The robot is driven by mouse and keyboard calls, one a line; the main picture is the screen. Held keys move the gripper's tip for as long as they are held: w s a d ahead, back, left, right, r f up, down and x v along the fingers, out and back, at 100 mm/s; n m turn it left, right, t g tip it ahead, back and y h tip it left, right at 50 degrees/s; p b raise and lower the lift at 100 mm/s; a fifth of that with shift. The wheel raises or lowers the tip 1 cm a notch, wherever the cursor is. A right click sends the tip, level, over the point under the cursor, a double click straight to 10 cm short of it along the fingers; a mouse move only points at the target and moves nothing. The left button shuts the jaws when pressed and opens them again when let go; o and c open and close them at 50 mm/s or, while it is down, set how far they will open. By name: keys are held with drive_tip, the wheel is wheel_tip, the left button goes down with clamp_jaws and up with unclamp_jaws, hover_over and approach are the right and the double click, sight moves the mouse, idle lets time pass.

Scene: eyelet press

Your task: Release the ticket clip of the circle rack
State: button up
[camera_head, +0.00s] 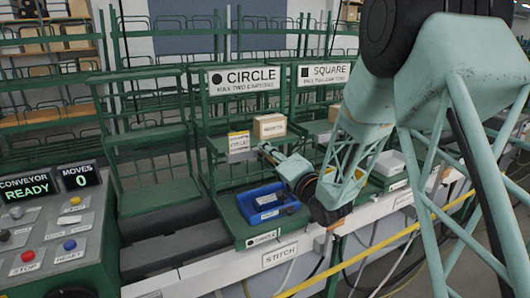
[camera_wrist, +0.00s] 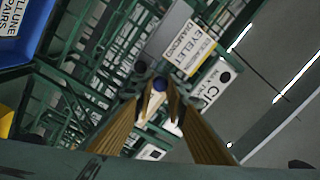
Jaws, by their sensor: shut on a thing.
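The circle rack (camera_head: 207,120) is a green frame under the CIRCLE sign (camera_head: 244,77). A ticket (camera_head: 239,142) with a yellow top edge hangs at its shelf front, just left of my gripper (camera_head: 264,148). In the wrist view the ticket (camera_wrist: 200,55) reads EYELET DIAMOND and sits beyond the fingertips. The rest of the clip is hidden or too small to tell.
A cardboard carton (camera_head: 269,126) sits on the circle shelf, close above my gripper. A blue bin (camera_head: 267,203) stands on the lower tray. The SQUARE rack (camera_head: 324,75) is to the right. A control panel (camera_head: 50,225) is at the left.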

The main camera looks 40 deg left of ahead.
drive_tip(key=shift+r, duration=0.1)
idle(0.4)
drive_tip(key=o, duration=0.9)
drive_tip(key=shift+d, duration=0.15)
drive_tip(key=shift+v, duration=5.9)
drive_tip(key=shift+w, duration=0.1)
